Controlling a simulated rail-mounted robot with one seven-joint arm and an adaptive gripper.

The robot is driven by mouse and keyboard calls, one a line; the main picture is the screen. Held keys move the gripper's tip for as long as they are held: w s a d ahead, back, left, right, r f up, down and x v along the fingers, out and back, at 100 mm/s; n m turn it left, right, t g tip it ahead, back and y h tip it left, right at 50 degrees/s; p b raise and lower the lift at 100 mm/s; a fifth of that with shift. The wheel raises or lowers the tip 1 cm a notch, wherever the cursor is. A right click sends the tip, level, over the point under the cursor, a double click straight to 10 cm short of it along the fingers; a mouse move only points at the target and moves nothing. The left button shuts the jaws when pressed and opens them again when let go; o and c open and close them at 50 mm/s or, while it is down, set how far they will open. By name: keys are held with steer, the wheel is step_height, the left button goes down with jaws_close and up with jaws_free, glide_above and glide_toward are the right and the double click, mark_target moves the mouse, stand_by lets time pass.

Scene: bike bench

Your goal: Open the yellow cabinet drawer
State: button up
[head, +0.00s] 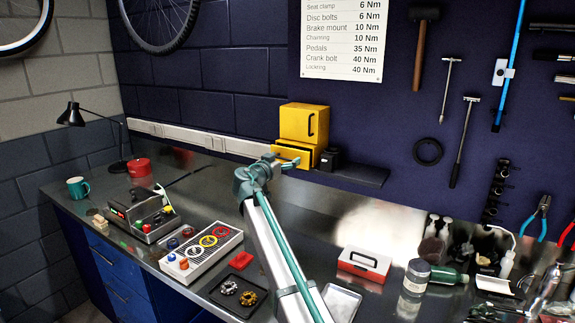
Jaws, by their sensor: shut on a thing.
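The small yellow cabinet (302,122) stands on a ledge at the back wall, with a dark upright handle on its upper door. Its yellow drawer (283,149) is in the lower part and stands partly out, with a dark gap showing along it. My gripper (291,162) is at the front of the drawer, shut on what seems to be the drawer's handle. The handle is hidden behind the fingers, and the exact hold is too small to make out.
A dark box (331,158) stands right of the cabinet on a dark shelf (362,174). The bench below holds a control box (143,213), a button panel (202,252), a black tray (239,291) and a red-and-white box (364,263).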

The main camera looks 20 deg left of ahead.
steer(key=s+b, duration=0.6)
steer(key=s, duration=0.1)
steer(key=shift+s+a, duration=0.25)
steer(key=shift+a, duration=0.2)
steer(key=o, duration=1.4)
steer(key=shift+d, duration=0.1)
steer(key=shift+c, duration=0.2)
steer(key=shift+s, duration=0.1)
steer(key=s+a, duration=0.2)
steer(key=s, duration=0.9)
steer(key=shift+s, duration=0.3)
